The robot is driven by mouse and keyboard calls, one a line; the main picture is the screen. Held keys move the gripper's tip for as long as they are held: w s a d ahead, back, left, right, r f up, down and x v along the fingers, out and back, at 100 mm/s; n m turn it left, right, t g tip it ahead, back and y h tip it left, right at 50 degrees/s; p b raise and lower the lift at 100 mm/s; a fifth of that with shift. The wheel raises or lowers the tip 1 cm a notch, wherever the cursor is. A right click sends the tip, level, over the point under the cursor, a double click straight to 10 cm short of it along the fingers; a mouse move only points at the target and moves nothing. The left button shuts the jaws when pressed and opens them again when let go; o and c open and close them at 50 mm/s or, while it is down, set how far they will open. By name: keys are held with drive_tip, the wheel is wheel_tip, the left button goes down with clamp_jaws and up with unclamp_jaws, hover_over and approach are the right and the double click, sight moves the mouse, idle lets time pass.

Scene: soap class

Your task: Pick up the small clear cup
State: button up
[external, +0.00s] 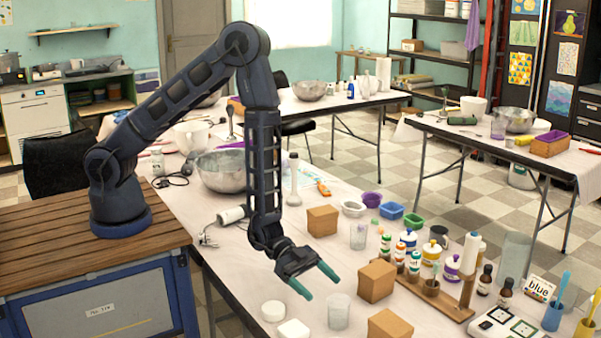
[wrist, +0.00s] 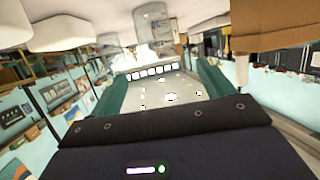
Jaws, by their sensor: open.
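A small clear cup (external: 338,312) stands on the table among pale blocks and cardboard boxes. Another clear cup (external: 359,236) stands farther back, behind a box. My gripper (external: 316,283) is open and empty, its two green fingers spread, above the table just left of and behind the nearer cup. It is apart from that cup. In the wrist view, which looks upside down, my gripper (wrist: 165,85) has a clear cup (wrist: 153,24) beyond its fingers at the top.
Pale blocks (external: 293,329) lie left of the nearer cup. Cardboard boxes (external: 377,281) stand close to its right. Bottles (external: 452,268) and a wooden stand fill the table's right part.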

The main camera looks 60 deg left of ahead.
sight(347, 310)
drive_tip(key=shift+x, duration=3.8)
drive_tip(key=shift+d+r, duration=0.1)
drive_tip(key=shift+r, duration=0.05)
drive_tip(key=c, duration=1)
